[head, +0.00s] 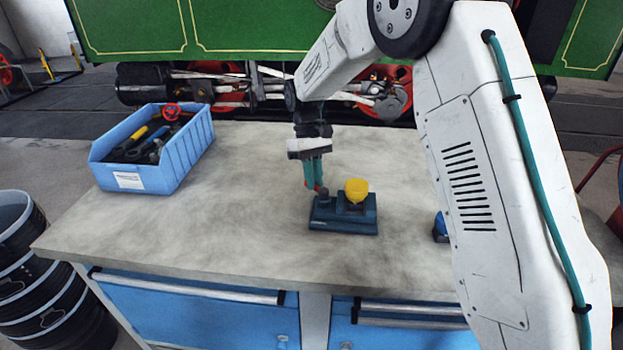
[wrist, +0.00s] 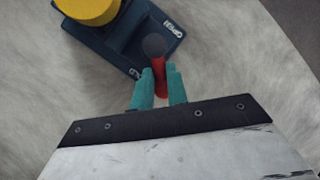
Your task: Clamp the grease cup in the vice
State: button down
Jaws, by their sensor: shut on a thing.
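The dark blue vice (head: 345,226) stands on the grey bench top, and part of it shows in the wrist view (wrist: 112,48). The yellow grease cup (head: 356,188) sits upright at the vice; it shows cut off at the top of the wrist view (wrist: 88,10). I cannot tell how tightly the jaws hold it. A red lever (wrist: 161,88) with a dark round knob (wrist: 153,46) is on the vice, by a label reading "OPEN". My gripper (head: 318,186) is shut on the red lever, with its teal fingertips (wrist: 160,76) either side of it.
A blue bin (head: 165,180) with tools and a red handwheel stands at the bench's back left. A blue object (head: 440,228) on the right is partly hidden by my arm. The bench between bin and vice is clear. Dark drums (head: 40,270) stand left of the bench.

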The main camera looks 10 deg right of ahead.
jog(key=shift+w+d+m+y, duration=0.15)
jog(key=shift+d+m+y, duration=0.15)
jog(key=shift+m, duration=0.4)
jog(key=c, duration=1.4)
grip_release()
jog(key=shift+r, duration=0.1)
jog(key=v, duration=0.7)
jog(key=shift+w+d+r, duration=0.1)
jog(key=shift+w+r, duration=0.05)
jog(key=shift+r, duration=0.15)
